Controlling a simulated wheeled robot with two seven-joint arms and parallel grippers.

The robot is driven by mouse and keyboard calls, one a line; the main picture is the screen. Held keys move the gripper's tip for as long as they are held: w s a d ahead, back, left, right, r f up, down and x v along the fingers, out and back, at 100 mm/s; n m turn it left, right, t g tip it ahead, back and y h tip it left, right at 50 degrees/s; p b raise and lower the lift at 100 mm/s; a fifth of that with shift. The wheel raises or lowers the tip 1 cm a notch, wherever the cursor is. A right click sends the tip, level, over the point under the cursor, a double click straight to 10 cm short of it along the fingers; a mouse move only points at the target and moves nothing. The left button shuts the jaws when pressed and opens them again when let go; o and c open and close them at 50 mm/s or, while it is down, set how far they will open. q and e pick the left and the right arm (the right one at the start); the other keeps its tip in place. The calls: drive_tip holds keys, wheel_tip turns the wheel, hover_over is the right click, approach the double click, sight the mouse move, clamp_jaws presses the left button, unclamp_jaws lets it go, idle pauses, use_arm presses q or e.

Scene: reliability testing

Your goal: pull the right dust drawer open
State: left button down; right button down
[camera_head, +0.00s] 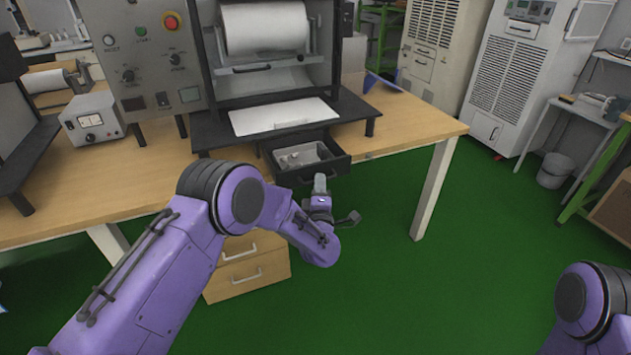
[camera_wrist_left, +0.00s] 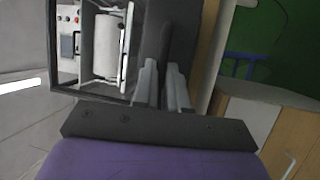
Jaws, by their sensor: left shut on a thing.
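The dust drawer (camera_head: 338,166) is a dark tray under the drum machine. It stands pulled out past the table's front edge, and pale objects show inside it. My left gripper (camera_head: 320,184) is at the middle of the drawer's front, shut on its handle; the fingers and wrist mostly hide that handle. In the left wrist view the two grey fingers of my left gripper (camera_wrist_left: 164,88) stand on either side of a dark bar. My right arm shows only in part at the lower right of the head view, and its gripper is out of the picture.
The machine (camera_head: 265,28) with a white roller stands on a wooden table (camera_head: 410,120), beside a grey control panel (camera_head: 150,50). Wooden drawers (camera_head: 250,275) with pale handles sit below. The green floor (camera_head: 450,270) is clear to the right of the drawer.

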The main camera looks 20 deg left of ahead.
use_arm(q)
drive_tip(key=shift+s, duration=0.2)
drive_tip(key=c, duration=1.2)
unclamp_jaws()
drive_tip(key=shift+d, duration=0.1)
drive_tip(key=shift+o, duration=0.2)
drive_tip(key=shift+d, duration=0.1)
drive_tip(key=v, duration=1)
drive_tip(key=shift+s+b, duration=0.25)
drive_tip(key=shift+b, duration=0.2)
